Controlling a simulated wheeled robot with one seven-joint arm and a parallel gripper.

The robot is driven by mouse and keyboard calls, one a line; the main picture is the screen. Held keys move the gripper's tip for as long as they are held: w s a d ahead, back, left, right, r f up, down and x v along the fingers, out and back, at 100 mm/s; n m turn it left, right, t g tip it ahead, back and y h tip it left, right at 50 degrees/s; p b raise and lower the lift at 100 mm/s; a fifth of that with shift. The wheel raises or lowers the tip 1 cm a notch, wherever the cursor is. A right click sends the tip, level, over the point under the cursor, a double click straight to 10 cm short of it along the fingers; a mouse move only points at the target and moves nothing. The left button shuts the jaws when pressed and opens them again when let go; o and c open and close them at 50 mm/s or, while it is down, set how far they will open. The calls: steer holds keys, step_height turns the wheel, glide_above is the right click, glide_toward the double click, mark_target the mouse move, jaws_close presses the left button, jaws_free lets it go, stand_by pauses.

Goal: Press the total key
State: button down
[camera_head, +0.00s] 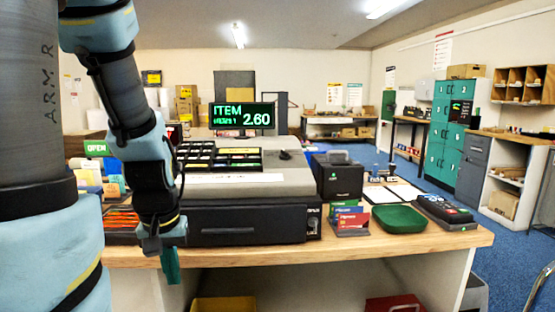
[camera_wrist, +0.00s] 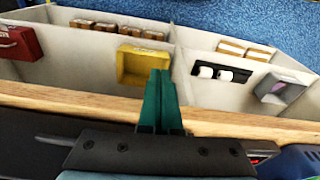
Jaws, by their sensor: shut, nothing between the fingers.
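The grey cash register (camera_head: 285,185) stands on the wooden counter (camera_head: 350,248) in the head view. Its dark key panel (camera_head: 220,157) has rows of small keys with yellow and white marks. I cannot tell which one is the total key, and my arm covers part of the left side.
A black printer (camera_head: 338,177), a card holder (camera_head: 350,220), a green tray (camera_head: 399,218) and a card terminal (camera_head: 444,211) stand right of the register. An OPEN sign (camera_head: 96,148) is at left. Below the counter edge, the wrist view shows shelves with a yellow bin (camera_wrist: 142,66).

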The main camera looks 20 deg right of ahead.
steer(key=shift+r, duration=0.1)
steer(key=w+d+r+n+t+p, duration=0.1)
steer(key=w+d+r+n+p, duration=0.1)
steer(key=w+d+r+p, duration=0.1)
steer(key=w+d+r+n+t+h+p, duration=0.1)
steer(key=w+d+r+n+t+p, duration=0.1)
steer(key=w+r, duration=0.4)
steer(key=w+d+r+n+t+h+p, duration=0.1)
steer(key=w+d+r+n+t+p, duration=0.1)
steer(key=r, duration=0.6)
steer(key=shift+w+d+r+n+p, duration=0.1)
steer(key=shift+w+d+n+p, duration=0.8)
steer(key=shift+w+d+p, duration=0.7)
steer(key=w+d+r+n+t, duration=0.1)
steer(key=w+n, duration=0.1)
steer(key=w+d+r+n+t, duration=0.1)
steer(key=r+n, duration=0.1)
steer(key=w+d+r+n+t, duration=0.1)
steer(key=w+d+r+n, duration=0.1)
steer(key=shift+w+d+r+p, duration=0.1)
steer(key=shift+w+r+p, duration=0.1)
steer(key=shift+w+p, duration=0.15)
steer(key=d+r+n+y, duration=0.3)
steer(key=n, duration=0.7)
steer(key=d+r+n+t+y, duration=0.1)
steer(key=d+r+n+y, duration=0.1)
steer(key=n, duration=0.8)
steer(key=shift+d+r+y, duration=0.4)
steer(key=shift+d+y, duration=0.1)
steer(key=shift+d, duration=0.15)
